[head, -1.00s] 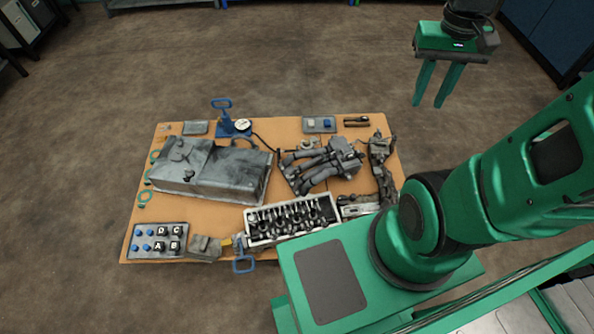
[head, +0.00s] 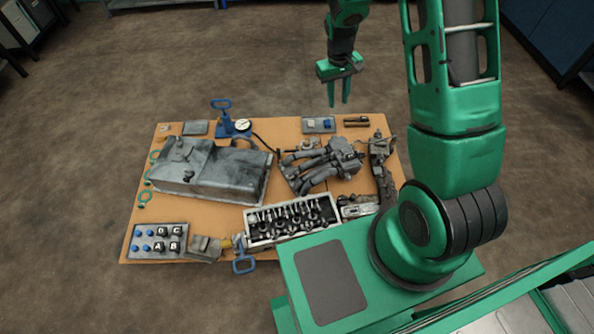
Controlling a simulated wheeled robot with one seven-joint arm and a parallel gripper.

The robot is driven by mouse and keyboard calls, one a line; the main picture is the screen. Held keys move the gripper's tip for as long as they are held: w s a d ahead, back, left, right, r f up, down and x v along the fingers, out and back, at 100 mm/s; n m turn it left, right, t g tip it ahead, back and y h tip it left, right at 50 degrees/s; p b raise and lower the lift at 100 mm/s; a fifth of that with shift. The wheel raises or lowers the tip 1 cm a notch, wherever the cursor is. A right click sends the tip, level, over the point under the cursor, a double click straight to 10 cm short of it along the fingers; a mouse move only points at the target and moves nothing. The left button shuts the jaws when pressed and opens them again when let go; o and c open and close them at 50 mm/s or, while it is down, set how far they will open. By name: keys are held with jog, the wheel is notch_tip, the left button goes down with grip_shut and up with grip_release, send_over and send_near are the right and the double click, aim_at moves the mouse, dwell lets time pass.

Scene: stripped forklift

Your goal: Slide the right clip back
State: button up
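My gripper (head: 338,91) hangs pointing down in the upper middle of the head view. Its two green fingers are apart with nothing between them. In the picture it is just above the far edge of the tan work table (head: 225,225), near a small grey tray (head: 311,129) with a pale and a blue piece. A small dark part (head: 356,121) lies to the right of that tray. I cannot make out which part is the right clip; it is too small or hidden at this distance.
A large grey cover (head: 225,172), a grey manifold (head: 325,165) and an open cylinder head (head: 290,237) fill the table's middle. A blue-handled tool with a gauge (head: 241,125) stands at the back. A tray of lettered blocks (head: 133,248) is front left.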

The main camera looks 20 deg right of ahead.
jog(key=w+a+f+n, duration=0.1)
jog(key=w+a+f, duration=0.15)
jog(key=f, duration=0.45)
jog(key=w+a+f+n, duration=0.1)
jog(key=a+f, duration=0.3)
jog(key=f, duration=0.3)
jog(key=n+y, duration=0.1)
send_over(297, 172)
notch_tip(297, 172, down, 17)
notch_tip(297, 172, down, 10)
jog(key=shift+w+d, duration=0.15)
